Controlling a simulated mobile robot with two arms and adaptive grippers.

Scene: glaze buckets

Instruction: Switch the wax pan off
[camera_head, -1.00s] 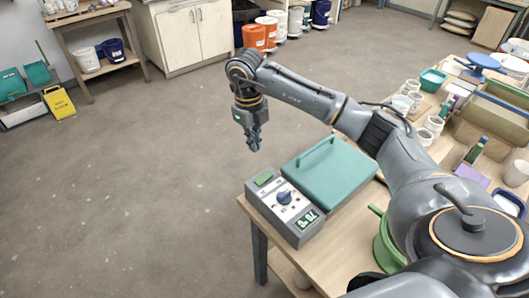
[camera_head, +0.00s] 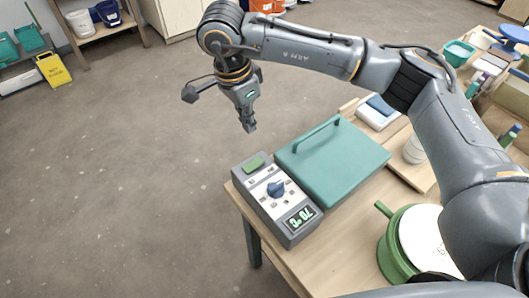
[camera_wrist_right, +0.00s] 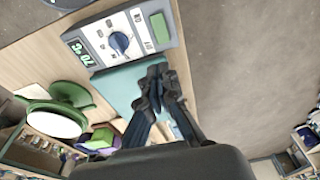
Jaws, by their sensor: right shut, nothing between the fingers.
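The wax pan has a teal lid with a bar handle (camera_head: 331,165) and a grey control box (camera_head: 275,199) at the table's corner. The box carries a green switch (camera_head: 254,164), a blue dial (camera_head: 276,188) and a lit display (camera_head: 300,218) that seems to read 70 °C, upside down. My right gripper (camera_head: 249,127) is shut and empty, in the air above and beyond the switch end of the box, apart from it. In the right wrist view its fingertips (camera_wrist_right: 157,73) show over the teal lid (camera_wrist_right: 125,90), with the switch (camera_wrist_right: 160,27) clear of them. My left gripper is out of view.
A green pot with a white top (camera_head: 427,241) stands on the wooden table (camera_head: 345,262) beside the pan. A white jar (camera_head: 414,150) and a white device (camera_head: 379,113) stand behind the lid. Open floor lies left of the table.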

